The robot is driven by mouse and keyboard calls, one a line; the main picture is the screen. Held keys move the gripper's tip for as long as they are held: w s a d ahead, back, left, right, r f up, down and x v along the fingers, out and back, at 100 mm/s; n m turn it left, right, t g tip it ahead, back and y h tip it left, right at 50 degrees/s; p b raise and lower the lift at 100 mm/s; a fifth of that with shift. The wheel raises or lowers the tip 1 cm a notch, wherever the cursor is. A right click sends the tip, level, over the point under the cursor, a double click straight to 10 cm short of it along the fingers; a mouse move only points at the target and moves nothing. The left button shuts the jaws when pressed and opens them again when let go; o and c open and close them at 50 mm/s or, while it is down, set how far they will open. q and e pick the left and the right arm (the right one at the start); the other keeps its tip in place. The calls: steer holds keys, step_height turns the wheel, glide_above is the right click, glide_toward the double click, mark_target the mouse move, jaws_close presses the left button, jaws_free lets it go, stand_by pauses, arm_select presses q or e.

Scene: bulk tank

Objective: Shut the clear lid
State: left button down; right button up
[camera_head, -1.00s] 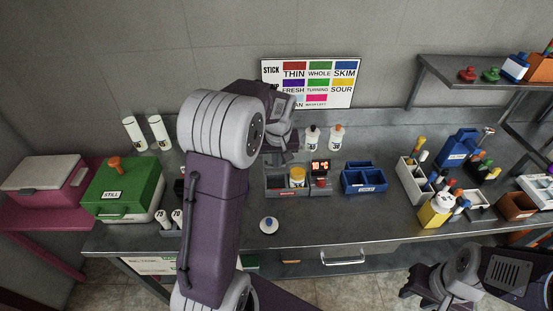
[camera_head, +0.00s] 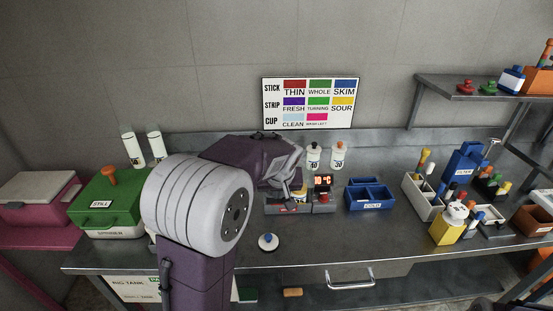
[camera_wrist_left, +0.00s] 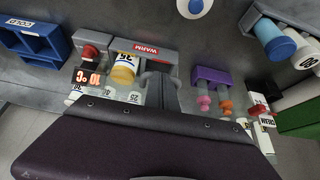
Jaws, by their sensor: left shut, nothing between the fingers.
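The grey warmer marked WARM (camera_wrist_left: 145,48) stands on the bench. It also shows in the head view (camera_head: 273,206), partly behind my left gripper. A yellow-banded cup or bottle (camera_wrist_left: 124,68) sits in it. I cannot clearly make out the clear lid or its angle; a grey bar-like shape at the warmer may be part of it. My left gripper (camera_head: 292,183) is shut and empty, low over the back of the warmer. In the left wrist view its fingers (camera_wrist_left: 164,92) are close to the warmer; contact cannot be told. My right gripper is out of view.
A red-digit display (camera_head: 322,182) and a blue divided box (camera_head: 370,194) stand right of the warmer. Two bottles (camera_head: 314,156) stand behind. A white disc with a blue knob (camera_head: 268,242) lies in front. A purple rack (camera_wrist_left: 212,75) is close beside the warmer.

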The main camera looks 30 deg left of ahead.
arm_select(q)
steer(key=w+a+r+p+v, duration=0.1)
steer(key=p+v, duration=0.3)
steer(key=v, duration=0.9)
steer(key=shift+w, duration=0.25)
steer(key=shift+d, duration=0.1)
